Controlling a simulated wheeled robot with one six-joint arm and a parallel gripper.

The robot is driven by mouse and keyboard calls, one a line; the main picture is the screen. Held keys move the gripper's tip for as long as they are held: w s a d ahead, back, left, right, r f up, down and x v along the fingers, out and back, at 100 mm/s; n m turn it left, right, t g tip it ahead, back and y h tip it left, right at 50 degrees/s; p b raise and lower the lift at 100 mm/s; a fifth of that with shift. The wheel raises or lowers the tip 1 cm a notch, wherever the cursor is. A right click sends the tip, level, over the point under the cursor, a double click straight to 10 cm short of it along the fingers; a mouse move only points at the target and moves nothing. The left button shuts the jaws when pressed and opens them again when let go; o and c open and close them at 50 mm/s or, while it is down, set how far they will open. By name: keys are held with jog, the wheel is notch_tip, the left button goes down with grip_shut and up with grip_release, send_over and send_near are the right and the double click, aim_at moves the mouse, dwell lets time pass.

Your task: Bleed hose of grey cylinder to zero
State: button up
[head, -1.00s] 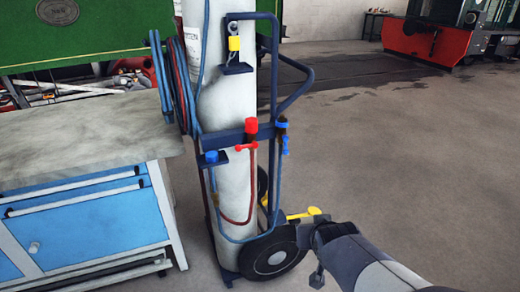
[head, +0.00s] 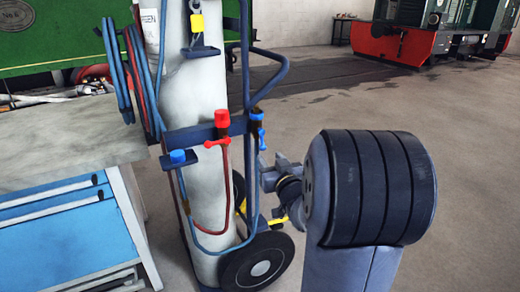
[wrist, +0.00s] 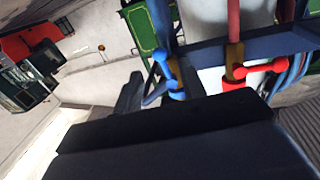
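The grey cylinder (head: 192,95) stands upright on a blue trolley. A red-capped torch valve (head: 222,118) and a blue torch valve (head: 257,115) sit at the trolley's crossbar, with a red hose (head: 226,180) and a blue hose (head: 204,244) below. A blue knob (head: 178,157) sits on a small bracket. My gripper (head: 265,172) is just right of the trolley, below the blue valve. In the upside-down wrist view, the blue valve (wrist: 170,75) is close ahead and the red one (wrist: 255,70) is to its right.
A blue drawer bench (head: 60,240) stands at left, close to the trolley. A black trolley wheel (head: 258,262) and a yellow part (head: 276,222) lie below my gripper. Coiled hoses (head: 120,75) hang at the cylinder's left. Floor at right is open.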

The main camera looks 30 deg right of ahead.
aim_at(263, 149)
jog(key=w, duration=0.5)
jog(key=w+d, duration=0.1)
jog(key=w, duration=0.1)
jog(key=shift+w, duration=0.35)
grip_shut()
